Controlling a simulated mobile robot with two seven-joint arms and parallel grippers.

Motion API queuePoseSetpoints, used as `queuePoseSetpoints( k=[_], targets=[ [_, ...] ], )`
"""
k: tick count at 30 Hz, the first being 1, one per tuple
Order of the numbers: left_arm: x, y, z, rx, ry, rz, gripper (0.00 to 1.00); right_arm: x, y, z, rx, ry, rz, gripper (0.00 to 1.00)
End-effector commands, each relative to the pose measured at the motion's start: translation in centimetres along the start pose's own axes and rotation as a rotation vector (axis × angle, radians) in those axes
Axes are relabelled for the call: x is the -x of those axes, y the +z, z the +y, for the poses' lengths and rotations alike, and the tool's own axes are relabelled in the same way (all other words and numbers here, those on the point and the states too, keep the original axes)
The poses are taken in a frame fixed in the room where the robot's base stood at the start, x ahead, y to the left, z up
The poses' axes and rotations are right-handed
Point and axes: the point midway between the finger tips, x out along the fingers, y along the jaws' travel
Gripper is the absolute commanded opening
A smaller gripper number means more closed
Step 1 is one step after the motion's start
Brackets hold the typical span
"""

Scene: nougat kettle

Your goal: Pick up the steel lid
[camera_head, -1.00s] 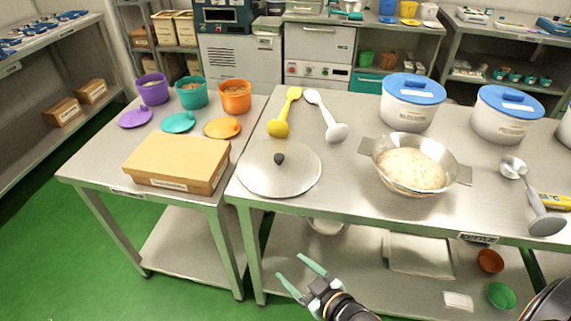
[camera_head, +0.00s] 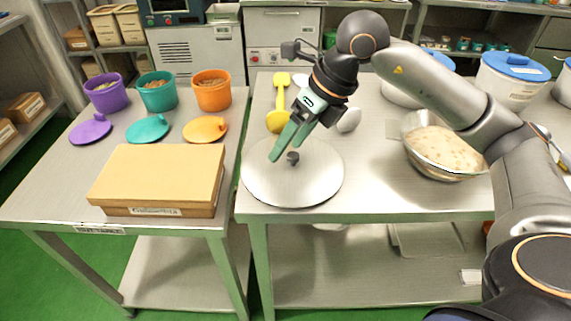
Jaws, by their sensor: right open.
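The steel lid (camera_head: 300,186) is a flat round disc lying on the steel table, near its front left corner. Its small dark knob (camera_head: 293,158) sticks up at the middle. My right gripper (camera_head: 287,152) is above the lid, fingers pointing down and left, with the tips close to the knob. The fingers are open, and I see nothing held in them. I cannot tell whether the fingertips touch the knob. My left gripper is not in view.
A steel bowl of pale mix (camera_head: 446,155) stands right of the lid, partly behind my right arm. A cardboard box (camera_head: 160,178) sits left on the adjoining table.

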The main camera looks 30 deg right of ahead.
Motion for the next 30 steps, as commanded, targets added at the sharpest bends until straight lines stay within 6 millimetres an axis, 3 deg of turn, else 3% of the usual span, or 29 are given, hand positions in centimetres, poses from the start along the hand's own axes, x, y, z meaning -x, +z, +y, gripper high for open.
queuePoseSetpoints(
  k=[1, 3, 7, 16, 25, 30],
  targets=[
    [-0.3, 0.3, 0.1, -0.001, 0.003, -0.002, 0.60, 1.1, -0.1, -1.9, -0.012, -0.089, -0.009, 0.71],
    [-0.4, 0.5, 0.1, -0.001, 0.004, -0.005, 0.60, 2.4, -0.3, -3.7, -0.029, -0.177, -0.012, 0.71],
    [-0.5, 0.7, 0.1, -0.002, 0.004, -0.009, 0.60, 3.2, -0.5, -5.3, -0.052, -0.252, -0.012, 0.71],
    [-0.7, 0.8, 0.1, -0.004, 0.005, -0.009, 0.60, -1.6, -0.5, -6.7, -0.052, -0.256, -0.009, 0.71],
    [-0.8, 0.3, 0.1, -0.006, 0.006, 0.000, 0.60, -4.2, -0.4, -7.3, -0.052, -0.256, -0.011, 0.71],
    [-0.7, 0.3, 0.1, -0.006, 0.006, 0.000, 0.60, -6.8, -0.4, -8.0, -0.051, -0.254, -0.011, 0.71]
  ],
)
